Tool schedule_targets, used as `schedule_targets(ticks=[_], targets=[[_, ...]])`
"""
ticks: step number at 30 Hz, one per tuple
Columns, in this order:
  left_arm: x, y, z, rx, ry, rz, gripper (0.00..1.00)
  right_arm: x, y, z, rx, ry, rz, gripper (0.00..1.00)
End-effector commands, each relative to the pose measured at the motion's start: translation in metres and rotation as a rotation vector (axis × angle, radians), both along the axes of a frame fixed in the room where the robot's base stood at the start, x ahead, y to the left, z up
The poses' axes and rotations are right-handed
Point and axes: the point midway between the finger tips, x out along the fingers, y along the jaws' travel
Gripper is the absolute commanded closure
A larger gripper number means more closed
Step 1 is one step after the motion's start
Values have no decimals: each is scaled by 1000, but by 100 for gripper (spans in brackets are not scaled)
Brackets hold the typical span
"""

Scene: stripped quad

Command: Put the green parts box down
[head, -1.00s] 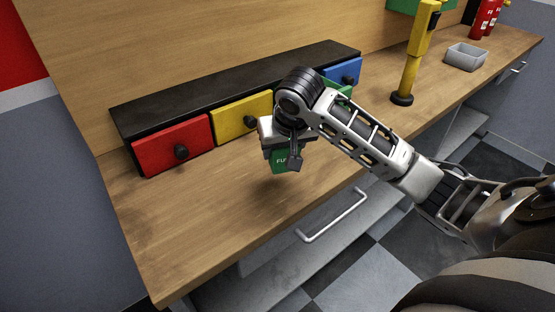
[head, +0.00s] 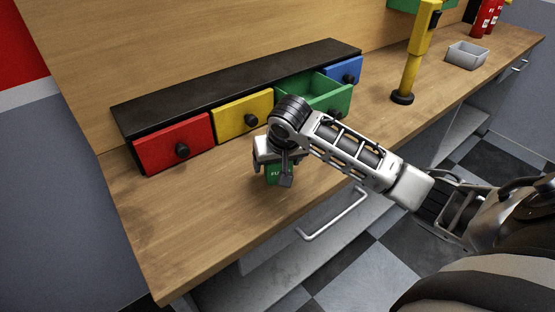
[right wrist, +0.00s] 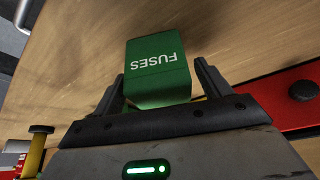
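The green parts box (head: 280,172), marked FUSES, is between the fingers of my right gripper (head: 279,167) over the front part of the wooden worktop (head: 200,220). In the right wrist view the green box (right wrist: 157,70) fills most of the space between the two dark fingertips (right wrist: 160,72), which appear to hold its sides. In the head view the gripper hides the box's upper part. The box is low near the worktop; whether its underside touches is hard to tell. My left gripper is not in view.
Behind stands a black drawer unit with red (head: 173,143), yellow (head: 243,115), green (head: 318,92) and blue (head: 345,71) drawers. The green drawer is pulled out. A yellow post (head: 411,70) and a grey tray (head: 467,56) stand to the right. The worktop's left part is clear.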

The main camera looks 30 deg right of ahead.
Motion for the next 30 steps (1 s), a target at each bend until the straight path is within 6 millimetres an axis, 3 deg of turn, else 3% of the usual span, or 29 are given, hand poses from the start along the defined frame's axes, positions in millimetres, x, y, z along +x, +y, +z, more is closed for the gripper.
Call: schedule_targets(ticks=[11,24,30], targets=[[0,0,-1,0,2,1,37,-1,1,8,0,-4,1,24],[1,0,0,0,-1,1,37,-34,12,87,1,-7,3,24],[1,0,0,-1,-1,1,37,-44,15,109,1,-3,1,24]])
